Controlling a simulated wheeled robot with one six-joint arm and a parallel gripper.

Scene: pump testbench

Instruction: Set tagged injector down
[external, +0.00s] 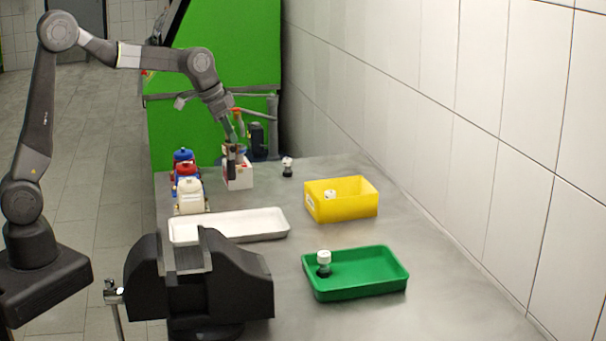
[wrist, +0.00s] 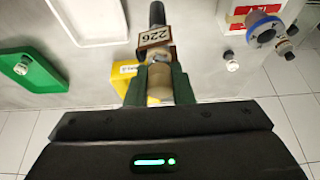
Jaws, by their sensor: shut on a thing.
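My gripper (external: 234,146) is shut on the tagged injector (wrist: 157,14), which also shows as a dark upright shape in the external view (external: 231,163). In the wrist view its beige body is between the green fingers of my gripper (wrist: 158,82), and a tag reading 226 (wrist: 153,38) is on it. Its dark end points away from the wrist. In the external view it appears in front of the white box with red marking (external: 240,180). I cannot tell whether its lower end touches anything.
A yellow bin (external: 341,209) and a green tray (external: 358,291) each hold a white-capped part. Another white-capped part (external: 287,167) stands on the table right of the box. A white tray (external: 245,224), several bottles (external: 190,195) and a black vise (external: 200,285) are nearer. Bare table lies around the yellow bin.

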